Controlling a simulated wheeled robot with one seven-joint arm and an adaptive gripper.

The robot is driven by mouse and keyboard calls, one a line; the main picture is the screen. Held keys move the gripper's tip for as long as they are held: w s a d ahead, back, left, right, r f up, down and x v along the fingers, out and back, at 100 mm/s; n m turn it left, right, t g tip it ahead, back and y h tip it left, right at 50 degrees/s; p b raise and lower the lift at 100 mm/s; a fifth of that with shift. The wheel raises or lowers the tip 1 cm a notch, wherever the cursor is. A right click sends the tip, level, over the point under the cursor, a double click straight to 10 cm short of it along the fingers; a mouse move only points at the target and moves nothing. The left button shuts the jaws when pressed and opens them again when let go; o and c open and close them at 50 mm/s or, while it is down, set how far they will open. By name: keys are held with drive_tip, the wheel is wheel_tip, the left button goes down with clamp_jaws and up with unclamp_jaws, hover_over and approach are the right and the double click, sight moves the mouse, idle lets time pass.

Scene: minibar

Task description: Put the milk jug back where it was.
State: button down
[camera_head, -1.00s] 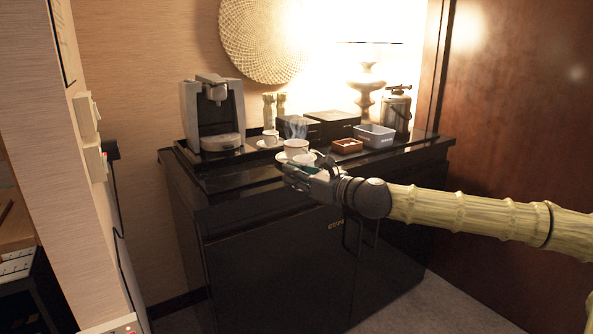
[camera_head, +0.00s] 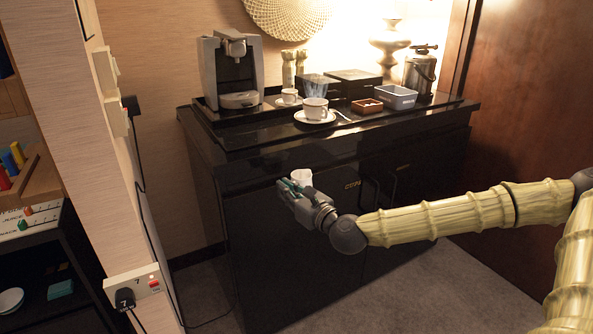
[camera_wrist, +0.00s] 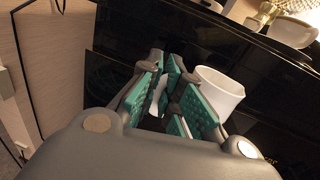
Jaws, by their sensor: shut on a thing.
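The small white milk jug (camera_head: 302,176) is held by my gripper (camera_head: 291,188), in front of the black cabinet and below its top. In the wrist view the jug (camera_wrist: 220,92) stands just right of the green finger pads of my gripper (camera_wrist: 172,92). A white part, probably its handle, shows between the pads. The jug's rim faces upward and looks slightly tilted in the wrist view. The pads partly hide it. A steaming white cup (camera_head: 315,106) stands on a saucer (camera_head: 314,118) on the cabinet, with a spoon at its right.
The cabinet top (camera_head: 260,142) has a clear strip along its front. A coffee machine (camera_head: 232,72) stands at left, another cup (camera_head: 289,96) beside it. A brown box (camera_head: 367,106), a grey bin (camera_head: 396,97) and a metal flask (camera_head: 420,72) stand at right. A wall post is far left.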

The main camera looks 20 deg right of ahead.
drive_tip(key=a+f+m+h, duration=0.1)
drive_tip(key=a+f+h, duration=0.1)
drive_tip(key=a+f, duration=0.4)
drive_tip(key=a+f+m+h, duration=0.1)
drive_tip(key=a+f, duration=0.5)
drive_tip(key=f, duration=1.1)
drive_tip(key=shift+s+f+m+t+h, duration=0.3)
drive_tip(key=shift+s+m+h, duration=0.1)
drive_tip(key=shift+h, duration=0.3)
